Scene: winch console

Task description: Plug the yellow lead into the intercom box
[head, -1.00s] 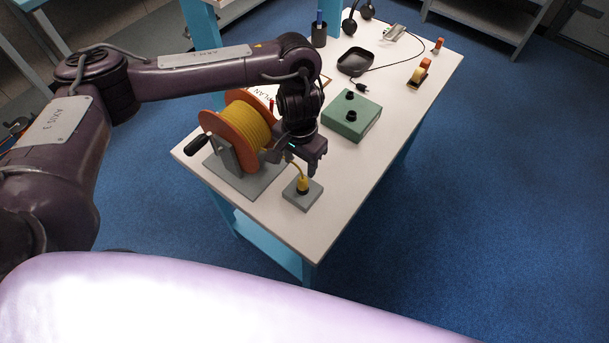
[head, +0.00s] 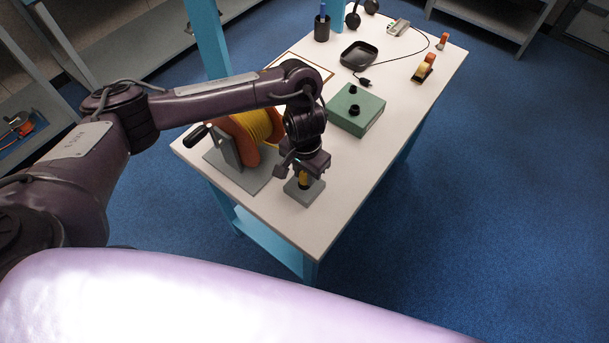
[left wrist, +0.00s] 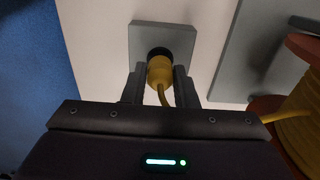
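The yellow lead's plug (head: 304,178) stands upright in a small grey block (head: 306,194) near the table's front edge. My left gripper (head: 302,172) is down over the plug. In the left wrist view my left gripper's fingers (left wrist: 160,80) lie one on each side of the yellow plug (left wrist: 160,70), very close to it; whether they touch it cannot be told. The yellow cord leaves the plug's top. The green intercom box (head: 343,117), with two black round fittings on top, sits behind and to the right. My right gripper is not in view.
The orange reel (head: 234,138) with yellow cord and a crank stands just left of my gripper. Behind are a black tray (head: 359,54), a black cable, a pen cup (head: 322,30) and orange-ended items (head: 424,68). The table is clear right of the grey block.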

